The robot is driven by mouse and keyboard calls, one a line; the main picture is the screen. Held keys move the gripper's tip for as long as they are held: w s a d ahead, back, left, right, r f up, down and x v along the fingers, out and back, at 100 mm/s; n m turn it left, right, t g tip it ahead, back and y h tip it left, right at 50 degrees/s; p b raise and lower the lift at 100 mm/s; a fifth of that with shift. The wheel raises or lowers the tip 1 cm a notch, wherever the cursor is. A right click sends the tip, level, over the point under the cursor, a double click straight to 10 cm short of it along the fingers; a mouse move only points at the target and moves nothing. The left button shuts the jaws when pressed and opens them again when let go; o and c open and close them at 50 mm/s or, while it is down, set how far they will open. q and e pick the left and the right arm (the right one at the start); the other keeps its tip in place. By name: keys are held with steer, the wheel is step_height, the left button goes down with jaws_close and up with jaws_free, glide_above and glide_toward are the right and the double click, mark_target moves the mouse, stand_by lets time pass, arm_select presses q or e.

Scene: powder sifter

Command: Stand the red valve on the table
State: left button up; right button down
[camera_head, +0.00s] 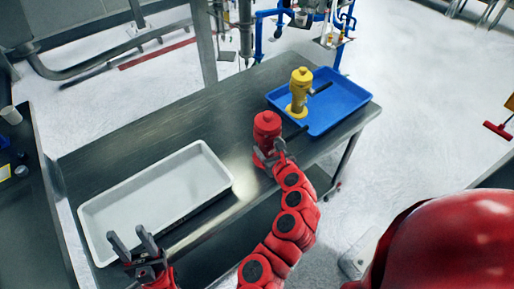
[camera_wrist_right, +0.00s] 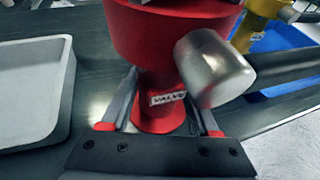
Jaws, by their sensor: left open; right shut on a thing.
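The red valve (camera_head: 267,126) is upright at the table's front edge, between the white tray and the blue tray. In the right wrist view the red valve (camera_wrist_right: 170,45) shows its "VALVE" label, a metal knob and a dark handle pointing right. My right gripper (camera_head: 270,158) is shut on its narrow lower part, and the fingers (camera_wrist_right: 160,108) lie on both sides of it. I cannot tell whether its base touches the table (camera_head: 215,110). My left gripper (camera_head: 132,243) is open and empty at the front left, near the white tray's front corner.
A white tray (camera_head: 85,219), empty, lies on the left of the table. A blue tray (camera_head: 345,97) at the right holds a yellow valve (camera_head: 300,90) standing upright. Bare table surface lies behind and left of the red valve.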

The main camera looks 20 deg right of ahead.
steer(key=w, duration=0.2)
steer(key=w+p, duration=0.1)
steer(key=w, duration=0.1)
steer(key=w+a, duration=0.1)
steer(key=w, duration=0.1)
steer(key=shift+w, duration=0.4)
steer(key=shift+f+p, duration=0.7)
steer(key=shift+f, duration=1.15)
steer(key=shift+f, duration=0.15)
steer(key=shift+c, duration=0.6)
jaws_free()
